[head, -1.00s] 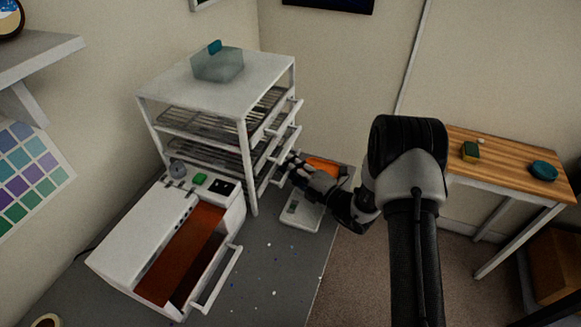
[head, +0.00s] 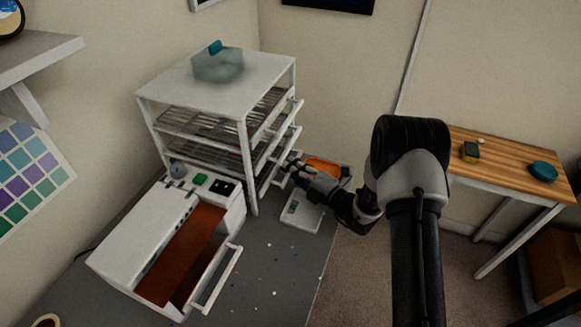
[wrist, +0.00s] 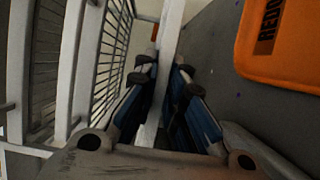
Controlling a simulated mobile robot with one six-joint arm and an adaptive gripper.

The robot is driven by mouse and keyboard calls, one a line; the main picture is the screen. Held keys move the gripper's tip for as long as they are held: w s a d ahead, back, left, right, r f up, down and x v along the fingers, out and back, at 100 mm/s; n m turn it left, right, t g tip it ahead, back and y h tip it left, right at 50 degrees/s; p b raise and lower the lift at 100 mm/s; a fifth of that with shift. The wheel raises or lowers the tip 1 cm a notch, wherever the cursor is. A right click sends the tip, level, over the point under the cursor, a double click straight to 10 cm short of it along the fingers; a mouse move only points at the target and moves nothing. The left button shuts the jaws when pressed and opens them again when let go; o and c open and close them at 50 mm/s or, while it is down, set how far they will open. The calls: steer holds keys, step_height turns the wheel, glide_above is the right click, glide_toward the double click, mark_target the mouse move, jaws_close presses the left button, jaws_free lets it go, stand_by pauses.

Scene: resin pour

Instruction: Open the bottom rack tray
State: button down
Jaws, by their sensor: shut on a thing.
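The white rack (head: 246,135) stands on the grey bench with wire trays inside and white bar handles on its right side. My gripper (head: 293,166) is at the lowest handle, low on the rack's right side. In the wrist view my gripper (wrist: 165,85) has its two fingers on either side of a white bar, the bottom tray's handle (wrist: 170,30), and is shut on it. The bottom rack tray itself is mostly hidden behind the rack post and the trays above. How far it stands out cannot be told.
An open white machine with a brown interior (head: 185,255) stands front left of the rack. An orange item (head: 325,166) and a white scale-like device (head: 302,213) lie right of the rack. A wooden table (head: 500,165) stands at the right.

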steer(key=s+d, duration=0.2)
steer(key=d, duration=0.2)
steer(key=s+d+p, duration=0.1)
steer(key=s+d, duration=0.1)
steer(key=d, duration=0.3)
steer(key=s+d+p, duration=0.1)
steer(key=d, duration=0.4)
steer(key=shift+s, duration=0.4)
steer(key=shift+d, duration=0.1)
steer(key=c, duration=1.6)
jaws_free()
steer(key=shift+c, duration=0.2)
steer(key=v, duration=1.2)
